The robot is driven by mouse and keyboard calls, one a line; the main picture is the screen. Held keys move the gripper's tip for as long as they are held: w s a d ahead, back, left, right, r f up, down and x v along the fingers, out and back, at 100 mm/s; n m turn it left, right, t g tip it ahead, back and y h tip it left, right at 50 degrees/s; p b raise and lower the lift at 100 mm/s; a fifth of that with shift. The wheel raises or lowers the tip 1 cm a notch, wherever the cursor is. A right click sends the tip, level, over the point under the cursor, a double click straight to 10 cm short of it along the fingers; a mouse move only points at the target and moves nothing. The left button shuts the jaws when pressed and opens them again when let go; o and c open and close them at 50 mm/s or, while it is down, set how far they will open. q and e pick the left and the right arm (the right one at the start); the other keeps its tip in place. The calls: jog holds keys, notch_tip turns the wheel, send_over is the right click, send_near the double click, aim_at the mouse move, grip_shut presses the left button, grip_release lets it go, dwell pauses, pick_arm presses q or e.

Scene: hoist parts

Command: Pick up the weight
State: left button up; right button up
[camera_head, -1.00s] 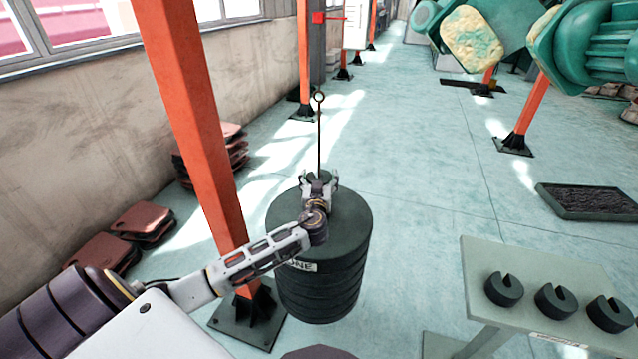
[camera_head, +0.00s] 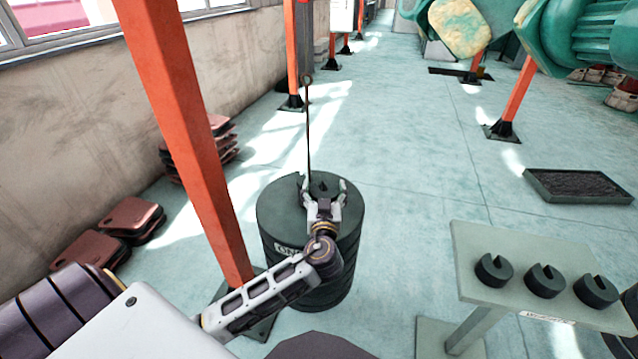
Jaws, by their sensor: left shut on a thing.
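My left gripper (camera_head: 324,190) is over the top of a large dark drum-like stack (camera_head: 278,212) with a white label on its side. Its fingers are shut on a small dark slotted weight (camera_head: 322,181). The gripper hides part of this weight, and I cannot tell whether it touches the stack top. A thin dark rod (camera_head: 308,130) with a ring at its upper end stands just behind the gripper. My right gripper is not in view.
A pale table (camera_head: 475,250) at the right bears three dark slotted weights (camera_head: 544,280). An orange post (camera_head: 185,130) stands close left of the stack. Rusty plates (camera_head: 130,215) lie by the wall. A dark tray (camera_head: 578,186) lies at the right. Floor between is clear.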

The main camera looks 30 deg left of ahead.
pick_arm(q)
jog(key=shift+s+d+r, duration=0.15)
jog(key=shift+s+d, duration=0.5)
jog(key=shift+d, duration=0.1)
jog(key=shift+s+d+r, duration=0.15)
jog(key=shift+s+d, duration=0.5)
jog(key=shift+d, duration=0.1)
